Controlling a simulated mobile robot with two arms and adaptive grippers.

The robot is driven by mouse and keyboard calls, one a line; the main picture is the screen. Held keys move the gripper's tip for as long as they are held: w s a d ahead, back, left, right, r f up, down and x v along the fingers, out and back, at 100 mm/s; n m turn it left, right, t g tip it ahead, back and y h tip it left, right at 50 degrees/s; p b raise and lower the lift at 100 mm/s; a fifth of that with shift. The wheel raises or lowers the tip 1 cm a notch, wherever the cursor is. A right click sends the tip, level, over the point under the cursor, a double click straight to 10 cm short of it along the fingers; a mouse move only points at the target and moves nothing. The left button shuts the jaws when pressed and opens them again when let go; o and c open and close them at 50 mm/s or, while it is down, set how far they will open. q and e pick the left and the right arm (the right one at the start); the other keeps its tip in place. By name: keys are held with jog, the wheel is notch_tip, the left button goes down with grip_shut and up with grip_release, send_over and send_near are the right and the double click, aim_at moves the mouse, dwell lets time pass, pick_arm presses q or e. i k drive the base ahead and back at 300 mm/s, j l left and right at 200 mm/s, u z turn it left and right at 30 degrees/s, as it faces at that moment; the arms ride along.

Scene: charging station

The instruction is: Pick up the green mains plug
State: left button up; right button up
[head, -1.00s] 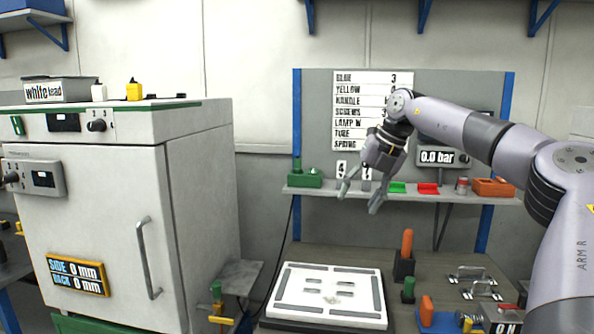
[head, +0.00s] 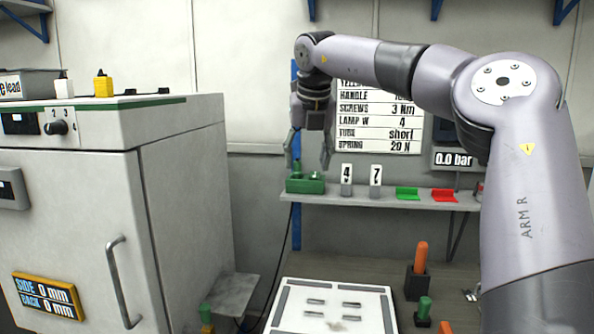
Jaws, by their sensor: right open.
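A small green upright piece, which looks like the green mains plug (head: 297,167), stands at the left side of a green block (head: 305,186). The block sits on the left end of the wall shelf (head: 400,198). My right gripper (head: 308,158) is open and empty, pointing down just above the block. One finger is to the left of the plug and the other to its right in the picture; the depth between them is hard to judge. My left gripper is out of view.
Two number tags, 4 (head: 347,180) and 7 (head: 376,181), stand right of the block, then a green tray (head: 407,193) and a red tray (head: 443,195). A white cabinet (head: 70,220) fills the left. A white board (head: 330,308) lies below.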

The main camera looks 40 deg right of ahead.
aim_at(297, 173)
jog(key=i+l, duration=0.55)
jog(key=l, duration=0.2)
jog(key=i+l, duration=0.6)
jog(key=l, duration=0.1)
